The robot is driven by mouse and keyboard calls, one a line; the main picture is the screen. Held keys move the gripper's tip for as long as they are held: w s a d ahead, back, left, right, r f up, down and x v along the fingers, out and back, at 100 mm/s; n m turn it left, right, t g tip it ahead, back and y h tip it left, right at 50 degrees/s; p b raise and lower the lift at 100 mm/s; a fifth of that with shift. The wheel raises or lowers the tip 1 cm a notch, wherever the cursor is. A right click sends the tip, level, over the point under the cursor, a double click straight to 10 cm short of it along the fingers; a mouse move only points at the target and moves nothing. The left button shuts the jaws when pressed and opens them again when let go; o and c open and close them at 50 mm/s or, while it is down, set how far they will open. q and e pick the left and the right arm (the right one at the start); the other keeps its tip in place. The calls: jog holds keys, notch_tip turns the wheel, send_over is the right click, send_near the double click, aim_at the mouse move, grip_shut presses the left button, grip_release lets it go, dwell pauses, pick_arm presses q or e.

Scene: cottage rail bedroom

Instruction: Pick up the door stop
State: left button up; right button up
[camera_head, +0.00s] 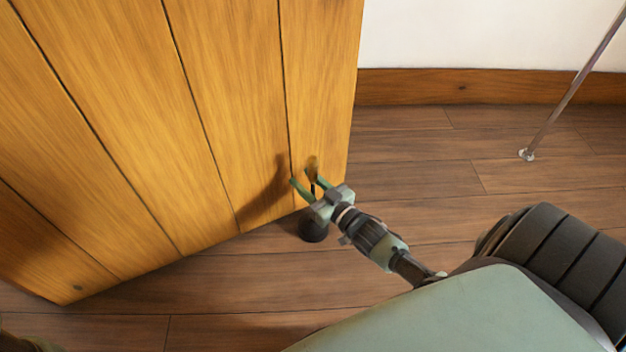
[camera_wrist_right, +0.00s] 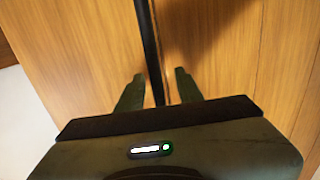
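The door stop (camera_head: 313,230) stands on the floor close against the lower edge of the wooden door. It has a dark round base, a thin dark upright stem and a brownish top. My right gripper (camera_head: 307,180) is open at the upper stem, below the top. In the right wrist view the black stem (camera_wrist_right: 149,45) passes between the two fingers of the gripper (camera_wrist_right: 159,75), with a gap on each side. The gripper hides part of the stem in the head view.
The plank door (camera_head: 150,110) fills the left, just behind the door stop. A white wall with a wooden baseboard (camera_head: 460,87) runs along the back. A thin metal pole (camera_head: 570,90) meets the floor at right. The plank floor (camera_head: 420,150) between is clear.

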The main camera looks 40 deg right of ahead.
grip_shut()
dwell(1.2)
jog(key=shift+r, duration=0.2)
